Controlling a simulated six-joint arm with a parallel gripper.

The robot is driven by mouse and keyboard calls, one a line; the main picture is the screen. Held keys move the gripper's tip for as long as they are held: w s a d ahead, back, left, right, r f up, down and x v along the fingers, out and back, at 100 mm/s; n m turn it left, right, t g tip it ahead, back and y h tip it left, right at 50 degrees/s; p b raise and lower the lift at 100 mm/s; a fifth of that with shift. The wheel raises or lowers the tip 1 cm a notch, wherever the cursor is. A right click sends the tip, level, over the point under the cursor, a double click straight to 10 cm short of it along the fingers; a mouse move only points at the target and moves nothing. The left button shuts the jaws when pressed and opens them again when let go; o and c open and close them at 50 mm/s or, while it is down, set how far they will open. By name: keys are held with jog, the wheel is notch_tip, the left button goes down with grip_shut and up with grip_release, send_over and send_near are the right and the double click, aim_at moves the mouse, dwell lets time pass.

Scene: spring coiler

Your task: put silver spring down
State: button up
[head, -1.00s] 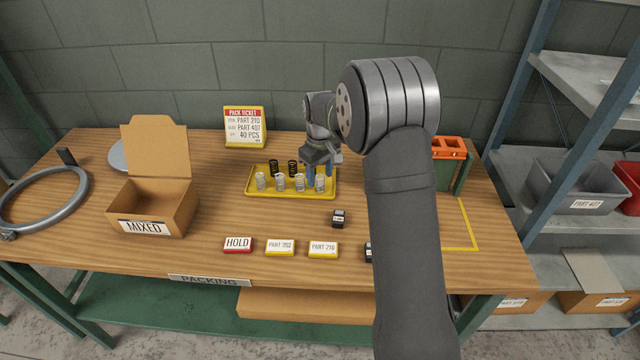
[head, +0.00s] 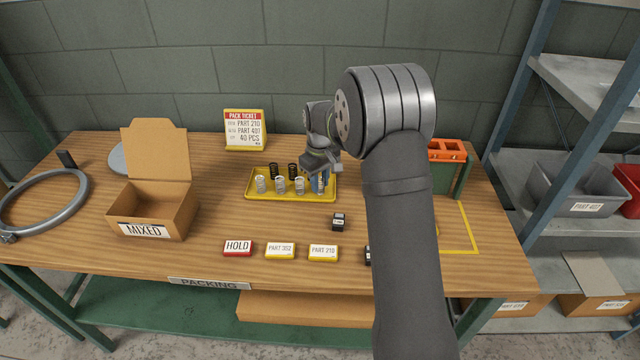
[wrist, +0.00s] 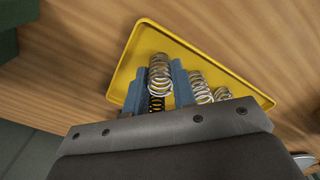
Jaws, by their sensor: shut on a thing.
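A silver spring (wrist: 160,75) stands between the two blue fingers of my gripper (wrist: 159,84) in the wrist view. The fingers are shut on it. In the head view my gripper (head: 319,182) is low over the right end of the yellow tray (head: 250,195), and the fingers partly cover the held spring. Other silver springs (head: 280,185) stand in a row to its left in the tray. Two black springs (head: 293,170) stand behind them. I cannot tell whether the held spring touches the tray floor.
An open cardboard box marked MIXED (head: 146,228) stands left of the tray. A pack ticket stand (head: 245,129) is behind it. HOLD (head: 237,247) and part-number blocks (head: 280,250) lie in front, with a small black block (head: 339,220) nearer the tray. An orange-topped rack (head: 447,149) stands right.

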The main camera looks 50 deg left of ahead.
notch_tip(320, 180, up, 10)
jog(key=shift+f, duration=0.1)
notch_tip(320, 180, up, 6)
send_over(320, 179)
jog(key=w+d, duration=0.7)
jog(key=d, duration=0.5)
jog(key=w+d, duration=0.2)
jog(key=d, duration=1.1)
jog(key=w+d, duration=0.2)
jog(key=d, duration=1.1)
jog(key=a+f, duration=0.3)
jog(key=f, duration=0.1)
jog(key=a+f, duration=0.3)
jog(key=a, duration=0.1)
jog(key=s+a+f, duration=0.1)
jog(key=a+f, duration=0.3)
jog(key=shift+a+f, duration=0.1)
jog(key=shift+f, duration=0.2)
jog(key=shift+a+f, duration=0.3)
jog(key=shift+f, duration=1.85)
